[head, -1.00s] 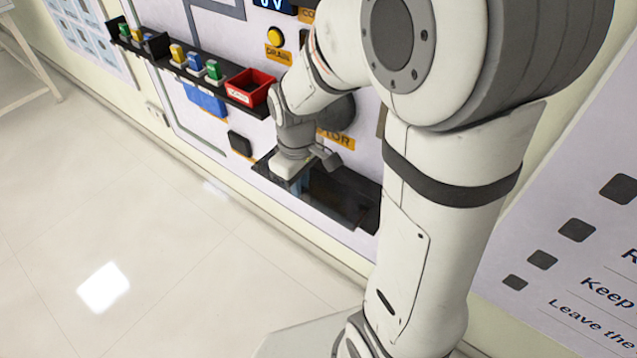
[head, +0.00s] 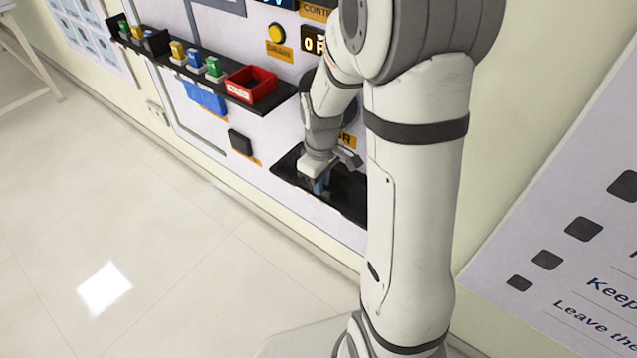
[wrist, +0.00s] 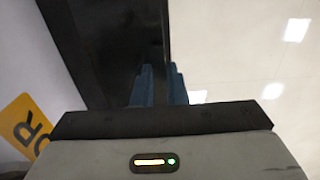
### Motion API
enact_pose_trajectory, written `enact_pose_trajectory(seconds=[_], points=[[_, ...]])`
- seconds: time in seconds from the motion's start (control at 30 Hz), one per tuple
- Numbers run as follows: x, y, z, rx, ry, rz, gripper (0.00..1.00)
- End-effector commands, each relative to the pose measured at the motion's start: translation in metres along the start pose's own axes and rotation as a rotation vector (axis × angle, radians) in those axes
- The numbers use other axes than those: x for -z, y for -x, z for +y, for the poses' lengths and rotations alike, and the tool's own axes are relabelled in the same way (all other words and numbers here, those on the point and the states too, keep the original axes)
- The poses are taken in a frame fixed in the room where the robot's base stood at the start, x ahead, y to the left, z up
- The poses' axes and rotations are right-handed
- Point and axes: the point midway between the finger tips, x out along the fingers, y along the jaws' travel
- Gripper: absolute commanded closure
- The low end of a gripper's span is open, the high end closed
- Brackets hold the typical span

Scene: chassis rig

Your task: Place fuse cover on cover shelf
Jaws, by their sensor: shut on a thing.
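My gripper (head: 320,184) is low over a glossy black shelf (head: 348,202) at the foot of the wall panel, pointing down. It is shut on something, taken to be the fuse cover. Blue parts show at its jaws, also in the wrist view (wrist: 158,88); I cannot tell whether they are fingers or cover. The cover's outline is not clear against the dark shelf. In the wrist view the black shelf (wrist: 105,45) lies beyond the jaws, its edge running close by them. I cannot tell whether the held thing touches the shelf.
An upper black shelf (head: 222,83) carries small coloured blocks and a red bin (head: 251,84). A black box (head: 240,143) sits on the panel left of the gripper. My arm hides the lower shelf's right end. The floor (head: 130,230) in front is clear.

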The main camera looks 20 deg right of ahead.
Motion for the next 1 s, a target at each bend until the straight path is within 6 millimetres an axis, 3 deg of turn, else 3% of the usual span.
enact_pose_trajectory(seconds=[0.3,0.33,0.57,0.83,1.0], points=[[0.0,-0.003,0.0,-0.001,-0.001,0.001,1.0],[0.0,-0.002,0.0,-0.001,-0.001,0.001,0.85],[0.0,-0.002,0.0,0.0,-0.001,0.001,0.66],[0.0,0.0,0.0,-0.001,-0.002,0.001,0.66],[0.0,0.019,0.001,-0.003,-0.002,0.004,0.66]])
